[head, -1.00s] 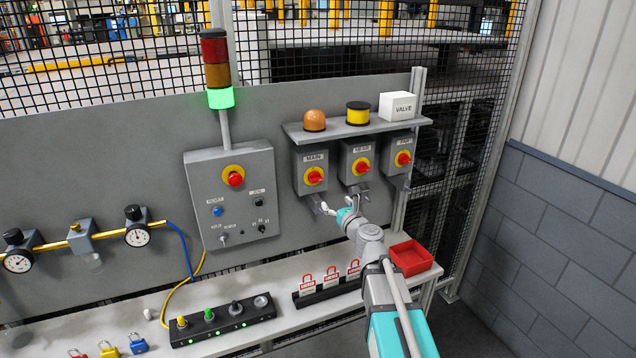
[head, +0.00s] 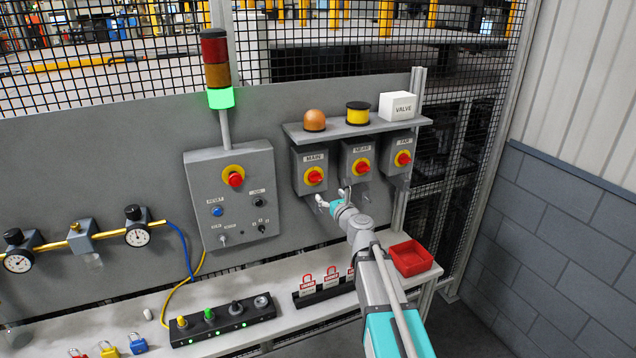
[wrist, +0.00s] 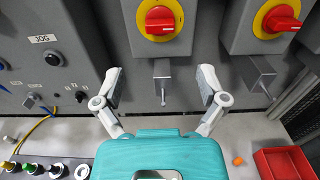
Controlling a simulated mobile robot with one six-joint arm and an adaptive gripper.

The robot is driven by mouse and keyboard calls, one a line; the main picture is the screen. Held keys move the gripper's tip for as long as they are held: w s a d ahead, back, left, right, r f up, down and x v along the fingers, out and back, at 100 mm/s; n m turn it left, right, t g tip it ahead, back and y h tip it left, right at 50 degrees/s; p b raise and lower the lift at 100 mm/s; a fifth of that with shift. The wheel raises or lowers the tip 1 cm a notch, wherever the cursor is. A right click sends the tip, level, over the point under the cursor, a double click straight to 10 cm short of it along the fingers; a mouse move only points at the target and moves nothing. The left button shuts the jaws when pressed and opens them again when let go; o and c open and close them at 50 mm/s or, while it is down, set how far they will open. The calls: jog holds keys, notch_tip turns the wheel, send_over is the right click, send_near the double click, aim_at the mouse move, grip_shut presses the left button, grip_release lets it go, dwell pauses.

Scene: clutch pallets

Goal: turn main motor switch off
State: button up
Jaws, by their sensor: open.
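The main motor switch (head: 314,177) is a red rotary knob on a yellow disc, on the grey box labelled MAIN under the shelf. In the wrist view a red knob on a yellow disc (wrist: 160,20) shows at the top centre, above and beyond my fingertips. My gripper (head: 333,199) is open and empty, just below the MAIN box and slightly to its right. In the wrist view my gripper (wrist: 160,84) has its two fingers spread on either side of a small grey bracket with a pin (wrist: 162,80) below the box.
The NEAR switch (head: 361,166) and FAR switch (head: 403,159) sit to the right. A control panel (head: 233,195) stands to the left. Below are a red tray (head: 411,258), a tag rack (head: 322,292) and a black button strip (head: 222,322). The stack light (head: 221,98) glows green.

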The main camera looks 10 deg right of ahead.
aim_at(317, 180)
jog(key=x, duration=0.9)
jog(key=shift+w, duration=0.2)
jog(key=c, duration=1.2)
jog(key=shift+o, duration=0.2)
